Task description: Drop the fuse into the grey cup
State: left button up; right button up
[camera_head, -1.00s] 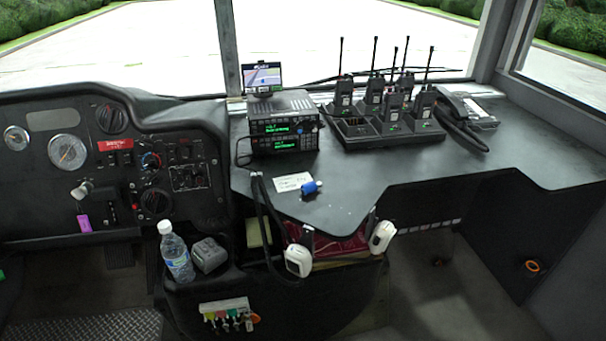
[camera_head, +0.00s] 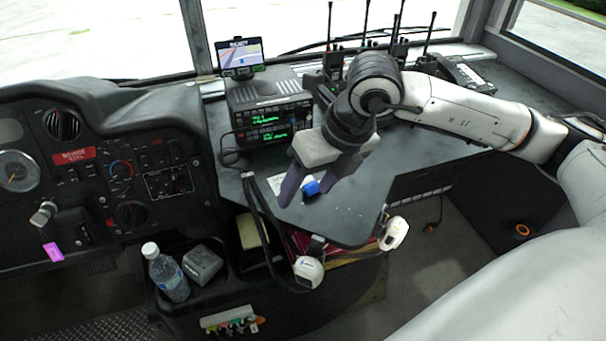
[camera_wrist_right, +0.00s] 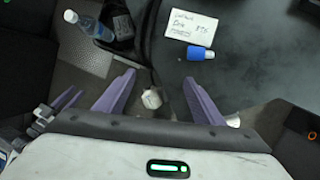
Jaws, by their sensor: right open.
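A small blue cylinder with a pale end (camera_head: 311,187), the likeliest fuse, lies on the dark desk in front of a white note. It also shows in the right wrist view (camera_wrist_right: 204,53). A grey boxy object (camera_head: 202,265), possibly the grey cup, stands in the console beside the bottle; I cannot tell if it is hollow. My right gripper (camera_head: 315,187) is open and empty above the desk's front edge, its purple fingers apart. In the wrist view the blue cylinder is beyond the right fingertip, not between the fingers. My left gripper seems to show at the wrist view's left edge (camera_wrist_right: 62,103).
A water bottle (camera_head: 167,273) stands left of the grey object. White handsets (camera_head: 308,270) hang at the desk's front edge. A radio stack (camera_head: 270,115) with a small screen (camera_head: 241,54) stands behind. My right arm covers much of the walkie-talkie charger (camera_head: 333,75).

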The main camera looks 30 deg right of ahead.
jog(key=m+h, duration=0.1)
jog(key=h, duration=0.1)
send_near(315, 184)
notch_tip(315, 184, down, 3)
jog(key=shift+w+f+t, duration=0.15)
jog(key=shift+w+t, duration=0.05)
jog(key=shift+t, duration=0.2)
jog(key=shift+p+x, duration=0.5)
jog(key=shift+x, duration=2.3)
jog(key=shift+c, duration=0.3)
jog(key=c, duration=1.1)
jog(key=shift+c, duration=0.2)
notch_tip(315, 184, up, 10)
